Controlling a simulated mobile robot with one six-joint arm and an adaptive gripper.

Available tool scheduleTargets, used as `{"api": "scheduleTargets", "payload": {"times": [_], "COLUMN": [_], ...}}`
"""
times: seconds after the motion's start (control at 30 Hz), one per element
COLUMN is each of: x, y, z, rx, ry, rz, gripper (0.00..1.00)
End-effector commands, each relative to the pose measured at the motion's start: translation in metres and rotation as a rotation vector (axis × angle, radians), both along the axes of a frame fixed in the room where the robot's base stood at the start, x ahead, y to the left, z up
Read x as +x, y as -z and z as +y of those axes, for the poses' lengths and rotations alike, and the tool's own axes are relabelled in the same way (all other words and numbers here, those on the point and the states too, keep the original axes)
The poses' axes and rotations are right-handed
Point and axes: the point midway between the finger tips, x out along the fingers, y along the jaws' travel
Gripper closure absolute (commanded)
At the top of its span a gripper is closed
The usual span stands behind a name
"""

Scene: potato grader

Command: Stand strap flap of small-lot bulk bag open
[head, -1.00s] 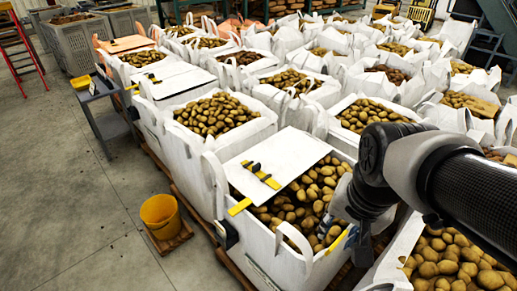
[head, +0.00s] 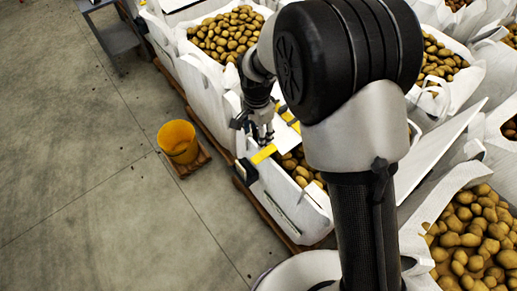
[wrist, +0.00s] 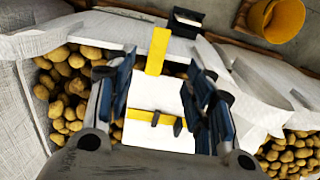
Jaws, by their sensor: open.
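The small-lot bulk bag (head: 290,200) is a white bag of potatoes, partly hidden behind my arm in the head view. Its white flap (head: 283,139) lies flat over part of the potatoes. In the wrist view the flap (wrist: 150,95) carries a yellow strip with a black knob (wrist: 155,118). Another yellow strip (wrist: 158,50) runs from the flap towards the bag's rim; it also shows in the head view (head: 263,154). My gripper (head: 262,135) is open above the flap, its fingers (wrist: 160,78) on either side of the strip and knob. Nothing is between them; contact cannot be told.
A yellow bucket (head: 178,141) stands on a small wooden board on the floor at the left. Potato-filled white bags surround the bag behind and to the right. A grey cart (head: 115,40) is at the upper left. The concrete floor (head: 80,180) is otherwise clear.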

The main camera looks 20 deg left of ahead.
Motion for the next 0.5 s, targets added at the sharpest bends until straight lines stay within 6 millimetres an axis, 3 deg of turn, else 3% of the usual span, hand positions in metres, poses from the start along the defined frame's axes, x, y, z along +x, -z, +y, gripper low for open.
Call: {"api": "scheduleTargets", "payload": {"times": [0.1, 0.5], "x": [-0.001, 0.0], "y": [0.03, 0.114], "z": [-0.001, -0.001], "rx": [-0.003, -0.001], "ry": [0.0, -0.001], "rz": [0.003, 0.002], "gripper": [0.52, 0.52]}}
